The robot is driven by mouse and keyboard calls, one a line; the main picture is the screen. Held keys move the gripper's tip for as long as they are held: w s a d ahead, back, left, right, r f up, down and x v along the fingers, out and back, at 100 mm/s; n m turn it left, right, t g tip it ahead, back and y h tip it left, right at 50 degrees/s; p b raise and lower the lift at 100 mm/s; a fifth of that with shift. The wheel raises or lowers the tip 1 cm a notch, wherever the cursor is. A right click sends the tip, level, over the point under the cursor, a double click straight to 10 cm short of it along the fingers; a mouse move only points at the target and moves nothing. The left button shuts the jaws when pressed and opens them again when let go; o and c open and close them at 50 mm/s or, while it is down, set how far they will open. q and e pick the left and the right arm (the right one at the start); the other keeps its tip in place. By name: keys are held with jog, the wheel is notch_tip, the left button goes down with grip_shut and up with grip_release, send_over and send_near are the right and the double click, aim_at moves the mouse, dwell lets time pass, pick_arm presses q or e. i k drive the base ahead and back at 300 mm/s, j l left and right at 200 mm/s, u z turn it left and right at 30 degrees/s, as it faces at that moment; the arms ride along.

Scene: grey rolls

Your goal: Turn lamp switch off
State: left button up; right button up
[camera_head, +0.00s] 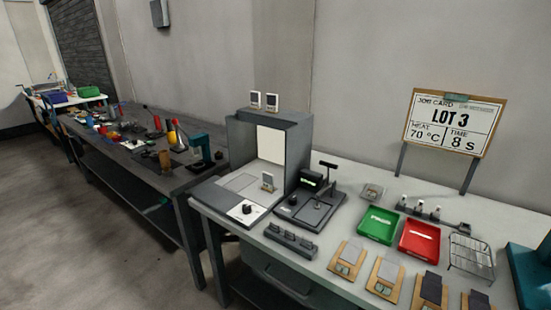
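No lamp is plainly labelled in the head view. A grey open-fronted booth (297,148) stands at the left end of the near table, with a pale lit-looking panel (270,144) inside. A black knob (247,208) sits on the white front plate of the booth; it may be the lamp switch, but its position is too small to read. Neither of my grippers shows in the view.
Right of the booth is a black lever machine (311,205). The near table also bears a green tray (377,224), a red tray (419,242), a wire rack (470,257) and several wooden boards. A job card sign (452,123) stands behind. A cluttered dark bench (150,178) is left.

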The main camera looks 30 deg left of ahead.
aim_at(246, 208)
jog(key=u, duration=1.25)
